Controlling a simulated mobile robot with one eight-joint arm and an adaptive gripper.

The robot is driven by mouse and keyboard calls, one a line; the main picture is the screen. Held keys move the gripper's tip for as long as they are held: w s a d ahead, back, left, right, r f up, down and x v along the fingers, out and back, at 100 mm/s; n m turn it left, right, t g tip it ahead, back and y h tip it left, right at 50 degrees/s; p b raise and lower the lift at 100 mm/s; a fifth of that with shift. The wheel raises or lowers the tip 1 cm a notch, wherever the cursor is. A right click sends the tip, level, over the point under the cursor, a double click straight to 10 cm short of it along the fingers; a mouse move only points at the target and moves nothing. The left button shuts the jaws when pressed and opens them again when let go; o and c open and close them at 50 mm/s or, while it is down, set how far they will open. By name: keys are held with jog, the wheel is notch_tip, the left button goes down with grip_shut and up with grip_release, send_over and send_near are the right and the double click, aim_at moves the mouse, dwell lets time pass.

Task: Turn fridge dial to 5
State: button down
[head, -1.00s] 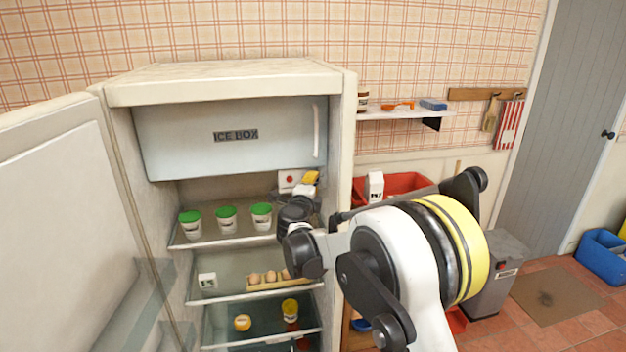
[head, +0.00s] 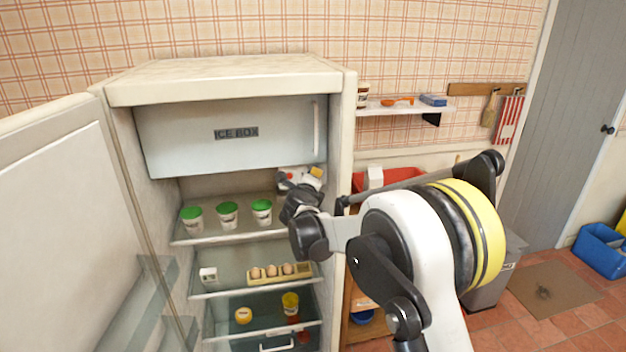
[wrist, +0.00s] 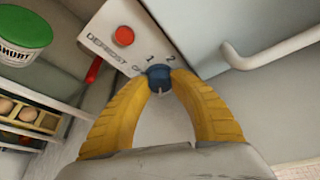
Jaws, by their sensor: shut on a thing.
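The fridge dial (wrist: 158,74) is a small blue knob on a pale control panel (wrist: 105,48) inside the open fridge. My gripper (wrist: 159,78) is shut on the dial, with one yellow finger on each side of it. The numbers 1 and 2 show beyond the dial in the wrist view, with part of "OFF" at its left. The other numbers are hidden or out of view, and I cannot tell the dial's setting. In the head view my gripper (head: 306,178) is at the upper right inside the fridge and hides the dial.
A red button (wrist: 123,36) marked DEFROST is on the same panel. The ice box (head: 235,150) is above. Several green-lidded pots (head: 228,214) stand on the shelf to the left. An egg tray (head: 280,273) is on the shelf below. The open fridge door (head: 60,210) is at left.

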jog(key=c, duration=1.4)
grip_release()
jog(key=shift+o, duration=0.2)
jog(key=v, duration=1.2)
